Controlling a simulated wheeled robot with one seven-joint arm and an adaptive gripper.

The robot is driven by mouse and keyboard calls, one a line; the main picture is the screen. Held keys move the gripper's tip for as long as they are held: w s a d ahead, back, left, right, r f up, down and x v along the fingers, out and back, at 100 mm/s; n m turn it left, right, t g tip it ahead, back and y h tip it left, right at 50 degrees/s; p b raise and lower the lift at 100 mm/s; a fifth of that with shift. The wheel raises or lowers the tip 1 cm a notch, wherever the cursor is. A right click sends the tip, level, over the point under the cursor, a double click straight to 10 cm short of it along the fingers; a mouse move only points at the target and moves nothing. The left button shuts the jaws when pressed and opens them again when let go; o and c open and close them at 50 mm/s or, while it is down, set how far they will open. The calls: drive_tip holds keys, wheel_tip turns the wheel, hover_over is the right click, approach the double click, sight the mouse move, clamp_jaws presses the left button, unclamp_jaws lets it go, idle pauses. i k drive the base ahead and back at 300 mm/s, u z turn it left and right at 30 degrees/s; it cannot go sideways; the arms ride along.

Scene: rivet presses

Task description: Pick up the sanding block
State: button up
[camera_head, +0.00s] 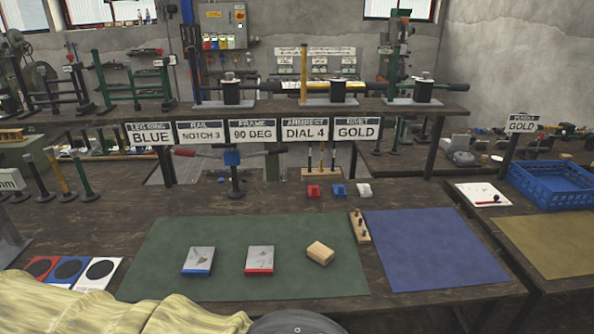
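A small tan block (320,253), which looks like the sanding block, lies tilted in angle on the right part of the green mat (225,285). Nothing touches it. To its left on the same mat lie a grey-topped piece with a red edge (260,260) and a grey-topped piece with a blue edge (198,261). My gripper's fingers do not show in this view. A dark rounded shape is cut off at the bottom edge, and I cannot tell what it is.
A blue mat (420,250) lies to the right, with a small wooden pegged strip (359,226) between the mats. Red, blue and white small parts (338,190) sit behind. Yellowish folded material (100,310) fills the lower left. A blue crate (552,185) stands at right.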

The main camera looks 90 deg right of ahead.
sight(321, 254)
drive_tip(key=k, duration=0.4)
drive_tip(key=z, duration=2.15)
